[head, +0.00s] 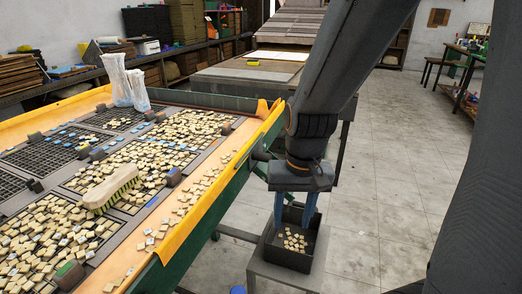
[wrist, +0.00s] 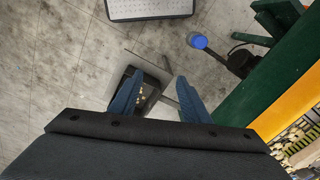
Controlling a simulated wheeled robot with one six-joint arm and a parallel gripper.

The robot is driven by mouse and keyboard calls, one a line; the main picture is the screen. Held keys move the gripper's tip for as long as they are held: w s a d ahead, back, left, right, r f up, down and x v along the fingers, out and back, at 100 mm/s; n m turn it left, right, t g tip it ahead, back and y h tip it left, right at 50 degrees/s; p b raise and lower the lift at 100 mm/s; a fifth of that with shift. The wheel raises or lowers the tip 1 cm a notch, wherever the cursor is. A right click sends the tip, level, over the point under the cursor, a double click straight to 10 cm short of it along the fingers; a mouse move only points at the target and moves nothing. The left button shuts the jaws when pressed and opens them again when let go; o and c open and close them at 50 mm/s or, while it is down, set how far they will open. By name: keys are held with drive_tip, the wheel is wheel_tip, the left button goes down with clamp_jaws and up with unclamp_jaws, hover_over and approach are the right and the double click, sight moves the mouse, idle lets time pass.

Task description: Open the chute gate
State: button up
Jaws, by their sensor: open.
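My gripper (head: 295,208) points down with its two blue fingers spread apart, above a black bin (head: 287,258) beside the worktable. In the wrist view the fingers of my gripper (wrist: 160,76) stand apart with nothing between them, and the bin (wrist: 152,84) shows below. I cannot clearly identify a chute gate. A blue round cap (wrist: 197,40) on a dark lever-like part stands out beside the table's green frame; a bit of blue shows at the lower edge of the head view (head: 237,290). The fingers are apart from it.
The worktable has a raised yellow edge (head: 210,195), and trays of pale tiles with a brush (head: 110,190) on them. Loose tiles lie along its side. The bin holds several tiles and stands on a grey stand (head: 285,278).

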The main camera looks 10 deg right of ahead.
drive_tip(key=w+a+r+m+t+y+p, duration=0.1)
drive_tip(key=w+r+m+p, duration=0.2)
drive_tip(key=w+m, duration=0.3)
drive_tip(key=w+r+m+t+y+p, duration=0.1)
drive_tip(key=w+r+m+p, duration=0.15)
drive_tip(key=w+m, duration=0.35)
drive_tip(key=m+t+p, duration=0.3)
drive_tip(key=m+p, duration=0.2)
drive_tip(key=m, duration=0.5)
approach(261, 154)
drive_tip(key=w+f, duration=0.1)
drive_tip(key=b+x, duration=0.1)
drive_tip(key=x, duration=0.7)
drive_tip(key=shift+s, duration=0.1)
clamp_jaws()
